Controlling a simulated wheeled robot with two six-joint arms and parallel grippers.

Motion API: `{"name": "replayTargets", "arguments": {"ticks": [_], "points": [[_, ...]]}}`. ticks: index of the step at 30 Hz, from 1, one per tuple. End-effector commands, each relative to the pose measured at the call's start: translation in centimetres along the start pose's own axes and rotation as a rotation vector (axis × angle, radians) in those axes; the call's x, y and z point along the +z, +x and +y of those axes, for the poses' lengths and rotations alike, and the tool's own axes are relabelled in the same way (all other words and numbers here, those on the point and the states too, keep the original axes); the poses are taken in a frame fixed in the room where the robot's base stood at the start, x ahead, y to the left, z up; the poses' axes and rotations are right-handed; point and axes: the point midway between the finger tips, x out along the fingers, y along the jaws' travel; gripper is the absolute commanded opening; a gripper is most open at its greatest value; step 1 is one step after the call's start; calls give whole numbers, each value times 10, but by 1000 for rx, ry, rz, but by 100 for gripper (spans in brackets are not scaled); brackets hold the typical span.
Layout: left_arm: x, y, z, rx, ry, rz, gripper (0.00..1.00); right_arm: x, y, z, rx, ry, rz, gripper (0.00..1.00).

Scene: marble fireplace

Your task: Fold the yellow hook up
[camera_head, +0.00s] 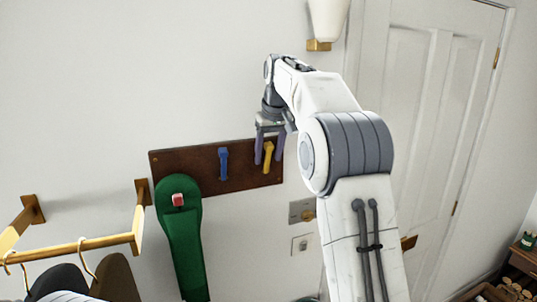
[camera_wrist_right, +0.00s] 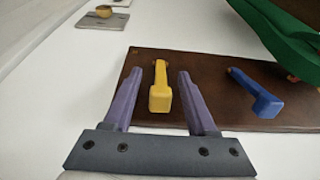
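The yellow hook (camera_head: 267,157) is at the right end of a dark brown wall board (camera_head: 205,160). In the right wrist view the yellow hook (camera_wrist_right: 160,97) juts out from the board, its blocky end towards the camera. My right gripper (camera_head: 269,150) is open at the hook, pointing down in the head view. In the right wrist view its two purple fingers (camera_wrist_right: 160,76) stand on either side of the hook, with gaps visible on both sides. I cannot tell how deep the fingers reach. My left gripper is not in view.
A blue hook (camera_head: 223,163) is left of the yellow one. A green hanging item (camera_head: 184,240) covers the board's left part, with a red hook end (camera_head: 178,200) showing. A clothes rail (camera_head: 80,246) is at lower left. Brass switch plates (camera_head: 302,211) and a white door (camera_head: 430,120) are right.

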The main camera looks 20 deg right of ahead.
Motion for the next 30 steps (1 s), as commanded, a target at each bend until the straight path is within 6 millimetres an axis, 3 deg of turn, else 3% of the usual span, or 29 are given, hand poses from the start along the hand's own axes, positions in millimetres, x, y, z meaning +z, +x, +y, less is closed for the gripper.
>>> {"name": "replayTargets", "arguments": {"ticks": [8, 19, 30], "points": [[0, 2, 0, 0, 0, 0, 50, -1, -12, 0, 0, -1, 2, 57], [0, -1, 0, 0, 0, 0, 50, -1, -83, 0, 1, -1, 4, 57], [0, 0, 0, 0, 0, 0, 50, -1, -102, 0, 0, 0, 0, 57]]}}
